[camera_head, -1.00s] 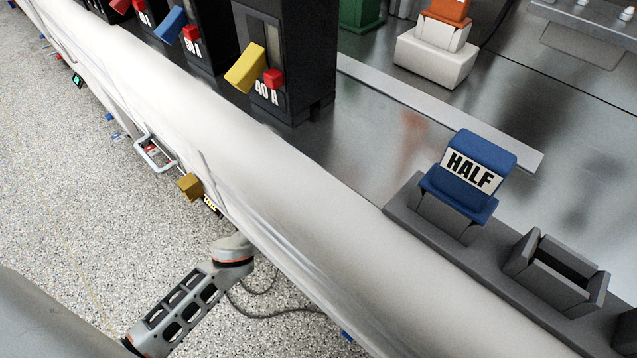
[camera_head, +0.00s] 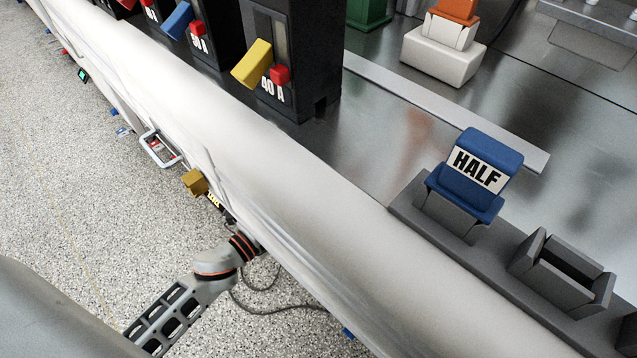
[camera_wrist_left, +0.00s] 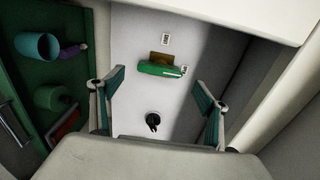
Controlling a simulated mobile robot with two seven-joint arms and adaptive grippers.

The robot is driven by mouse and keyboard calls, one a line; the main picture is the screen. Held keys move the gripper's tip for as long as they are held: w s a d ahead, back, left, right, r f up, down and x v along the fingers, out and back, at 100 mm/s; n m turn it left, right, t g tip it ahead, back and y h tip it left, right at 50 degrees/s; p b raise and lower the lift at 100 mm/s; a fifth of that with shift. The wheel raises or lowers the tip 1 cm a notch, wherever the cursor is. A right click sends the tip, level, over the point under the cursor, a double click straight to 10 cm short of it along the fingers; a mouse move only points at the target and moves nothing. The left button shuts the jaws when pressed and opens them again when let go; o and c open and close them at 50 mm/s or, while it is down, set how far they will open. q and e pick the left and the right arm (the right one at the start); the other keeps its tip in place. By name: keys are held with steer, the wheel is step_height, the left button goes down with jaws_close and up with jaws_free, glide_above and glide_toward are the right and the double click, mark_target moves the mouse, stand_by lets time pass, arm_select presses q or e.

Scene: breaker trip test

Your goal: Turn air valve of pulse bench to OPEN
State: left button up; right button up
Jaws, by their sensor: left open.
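In the left wrist view, a green lever handle (camera_wrist_left: 160,69) lies crosswise in front of a brass-brown body (camera_wrist_left: 161,57) on a pale panel; it looks like the air valve. One small label (camera_wrist_left: 165,39) sits above it and another (camera_wrist_left: 183,71) at its right end; I cannot read either. My left gripper (camera_wrist_left: 157,82) is open and empty. Its fingers stand apart, left and right of the handle in the picture, and do not appear to touch it. In the head view my left arm reaches under the bench edge, which hides its gripper. My right gripper is not in view.
A black round fitting (camera_wrist_left: 153,121) sits below the handle. A green board with a teal cup (camera_wrist_left: 37,46) stands at left. A pale ledge (camera_wrist_left: 230,12) overhangs above. On the bench are breakers (camera_head: 290,40) and a blue HALF block (camera_head: 478,165).

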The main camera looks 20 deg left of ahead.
arm_select(q)
steer(key=v, duration=0.7)
stand_by(0.5)
